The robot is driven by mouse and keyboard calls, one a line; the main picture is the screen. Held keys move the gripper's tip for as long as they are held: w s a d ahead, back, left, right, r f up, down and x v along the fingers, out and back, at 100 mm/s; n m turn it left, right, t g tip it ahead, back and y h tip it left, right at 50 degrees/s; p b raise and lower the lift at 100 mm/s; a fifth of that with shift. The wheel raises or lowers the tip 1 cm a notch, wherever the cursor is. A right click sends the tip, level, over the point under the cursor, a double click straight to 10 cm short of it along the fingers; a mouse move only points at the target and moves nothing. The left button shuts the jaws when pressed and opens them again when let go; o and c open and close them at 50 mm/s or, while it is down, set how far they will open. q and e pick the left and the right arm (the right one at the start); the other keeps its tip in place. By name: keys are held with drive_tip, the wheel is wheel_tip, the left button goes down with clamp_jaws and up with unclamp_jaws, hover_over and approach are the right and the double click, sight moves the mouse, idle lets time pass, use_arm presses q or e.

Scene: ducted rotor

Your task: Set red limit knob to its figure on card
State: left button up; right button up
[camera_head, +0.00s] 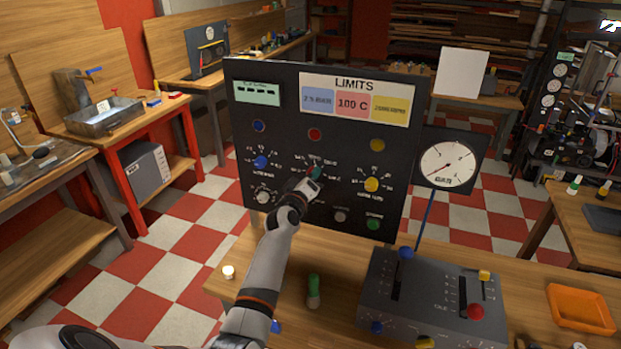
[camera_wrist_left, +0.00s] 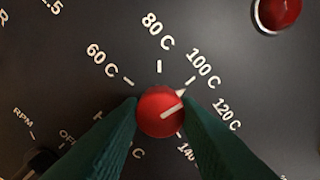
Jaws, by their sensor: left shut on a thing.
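The red limit knob (camera_wrist_left: 158,112) sits on the dark panel in the left wrist view. My left gripper (camera_head: 312,181) is shut on it, and its green fingers (camera_wrist_left: 160,108) press the knob's two sides. The white line on the knob points up and right, and a small white wedge at its edge lies near the 100 C mark. Fingers hide part of the scale around 120 C. The LIMITS card (camera_head: 355,98) at the panel's top reads 100 C on its red field (camera_head: 352,104). My right gripper is not in view.
A blue knob (camera_head: 261,162) and a yellow knob (camera_head: 372,184) flank the red one. A red lamp-like button (camera_head: 315,134) is above it. A lever box (camera_head: 430,300) and a green-capped bottle (camera_head: 313,291) stand on the bench in front.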

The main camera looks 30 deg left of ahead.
use_arm(q)
drive_tip(key=shift+n, duration=0.5)
drive_tip(key=o, duration=1)
drive_tip(key=shift+c, duration=0.2)
drive_tip(key=b+v, duration=0.1)
drive_tip(key=v, duration=1.1)
drive_tip(key=shift+f, duration=0.1)
